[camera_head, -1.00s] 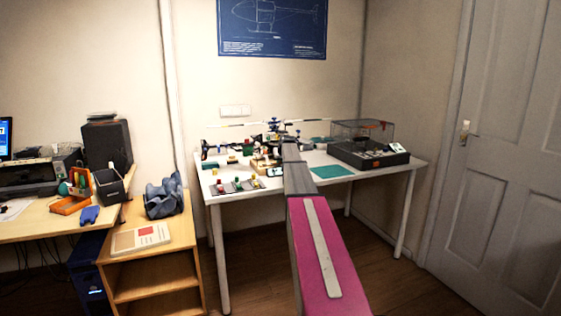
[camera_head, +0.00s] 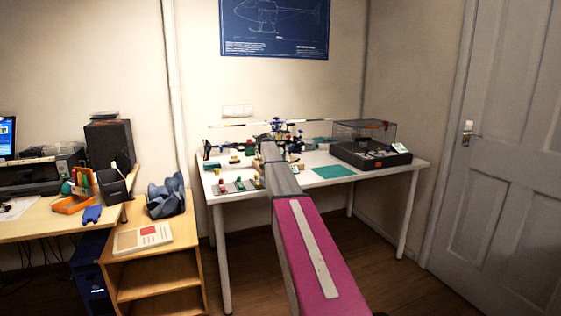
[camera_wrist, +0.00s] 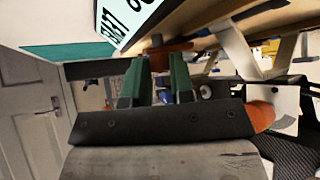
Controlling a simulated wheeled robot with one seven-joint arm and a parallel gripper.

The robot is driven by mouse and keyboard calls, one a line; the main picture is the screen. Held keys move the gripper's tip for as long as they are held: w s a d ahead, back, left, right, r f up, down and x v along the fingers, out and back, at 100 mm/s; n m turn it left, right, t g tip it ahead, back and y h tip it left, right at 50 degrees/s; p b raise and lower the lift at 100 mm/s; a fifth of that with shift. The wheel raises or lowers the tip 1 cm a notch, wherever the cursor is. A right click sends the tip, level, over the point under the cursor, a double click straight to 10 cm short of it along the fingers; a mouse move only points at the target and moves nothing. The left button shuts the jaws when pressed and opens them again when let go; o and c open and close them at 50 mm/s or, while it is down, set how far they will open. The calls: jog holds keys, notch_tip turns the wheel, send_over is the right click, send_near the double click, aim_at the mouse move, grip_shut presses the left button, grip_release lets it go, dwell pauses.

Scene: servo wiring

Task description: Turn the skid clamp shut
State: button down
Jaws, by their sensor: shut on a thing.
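In the wrist view my gripper (camera_wrist: 160,64) has two green fingers, set slightly apart. An orange-brown bar (camera_wrist: 166,53) lies across their tips, and the fingers are shut on it. It looks like the skid clamp's handle, but its body and angle are not clear. A silver bracket-like strut (camera_wrist: 238,48) and a wooden edge (camera_wrist: 265,22) are to the right of the fingers. In the head view my arm covers the gripper and the clamp. Part of the model helicopter (camera_head: 278,128) shows behind the arm's end on the white table (camera_head: 300,184).
A teal mat (camera_head: 333,172) and a dark case with a clear lid (camera_head: 370,152) are right of my arm. A grey strip with coloured parts (camera_head: 238,186) lies at the table's front left. A display with large digits (camera_wrist: 120,18) is close to the fingers in the wrist view.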

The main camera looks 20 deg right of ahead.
jog(key=shift+w+a+m+g+h, duration=0.1)
jog(key=shift+w+m+g+h, duration=0.1)
jog(key=shift+m+g+h, duration=0.65)
jog(key=shift+m+y, duration=0.35)
jog(key=c, duration=1)
grip_release()
jog(key=v, duration=1)
jog(key=shift+s+a+r, duration=0.2)
jog(key=shift+a+r, duration=0.05)
